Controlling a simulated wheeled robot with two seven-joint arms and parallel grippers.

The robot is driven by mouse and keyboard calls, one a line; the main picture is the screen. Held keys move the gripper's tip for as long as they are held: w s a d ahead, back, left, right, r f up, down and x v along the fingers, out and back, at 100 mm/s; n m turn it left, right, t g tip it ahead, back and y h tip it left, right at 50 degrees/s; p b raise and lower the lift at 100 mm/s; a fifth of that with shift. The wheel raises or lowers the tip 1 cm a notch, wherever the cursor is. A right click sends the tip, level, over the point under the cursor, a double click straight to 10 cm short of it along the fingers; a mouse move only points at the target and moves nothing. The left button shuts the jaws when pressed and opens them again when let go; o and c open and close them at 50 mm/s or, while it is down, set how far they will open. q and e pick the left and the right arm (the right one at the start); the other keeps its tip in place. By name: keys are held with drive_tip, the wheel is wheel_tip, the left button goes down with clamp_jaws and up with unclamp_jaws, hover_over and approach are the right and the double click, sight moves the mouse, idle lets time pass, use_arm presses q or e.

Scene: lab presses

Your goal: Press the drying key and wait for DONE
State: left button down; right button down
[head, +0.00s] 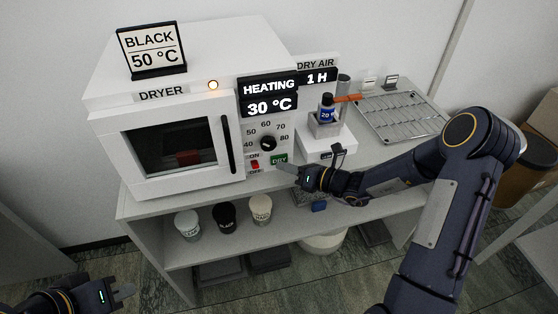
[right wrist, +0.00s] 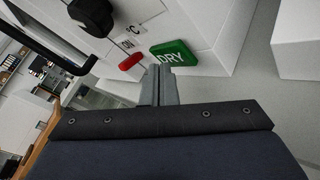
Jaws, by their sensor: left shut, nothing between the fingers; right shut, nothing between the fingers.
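The white dryer (head: 205,125) stands on a bench. The green DRY key (head: 279,159) sits low on the panel, beside the red ON/OFF switch (head: 255,164) and below the black dial (head: 268,143). My right gripper (head: 284,168) is shut and empty, with its tips just below the key. In the right wrist view the tips (right wrist: 165,72) are close to the green key (right wrist: 175,53); whether they touch cannot be told. My left gripper (head: 122,291) is shut and empty at lower left.
A sign (head: 152,50) on the dryer reads BLACK 50 °C. Right of the dryer are a DRY AIR display (head: 317,77) reading 1 H, a dark bottle (head: 326,108) on a white stand and a metal rack (head: 402,117). Several cups, including a black one (head: 224,218), stand on the shelf below.

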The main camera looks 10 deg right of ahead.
drive_tip(key=s, duration=0.6)
drive_tip(key=shift+d, duration=0.1)
idle(0.4)
idle(0.6)
drive_tip(key=s+a+r+n+g, duration=0.4)
drive_tip(key=s+r+n+g, duration=0.3)
drive_tip(key=s+r+n, duration=0.8)
drive_tip(key=s+d+f+n+t+h, duration=0.1)
drive_tip(key=s+d+f+n+h, duration=0.2)
drive_tip(key=s+d+n+h, duration=0.5)
drive_tip(key=shift+s+d+f+n+t, duration=0.25)
drive_tip(key=shift+s+n, duration=0.7)
drive_tip(key=shift+n, duration=3.75)
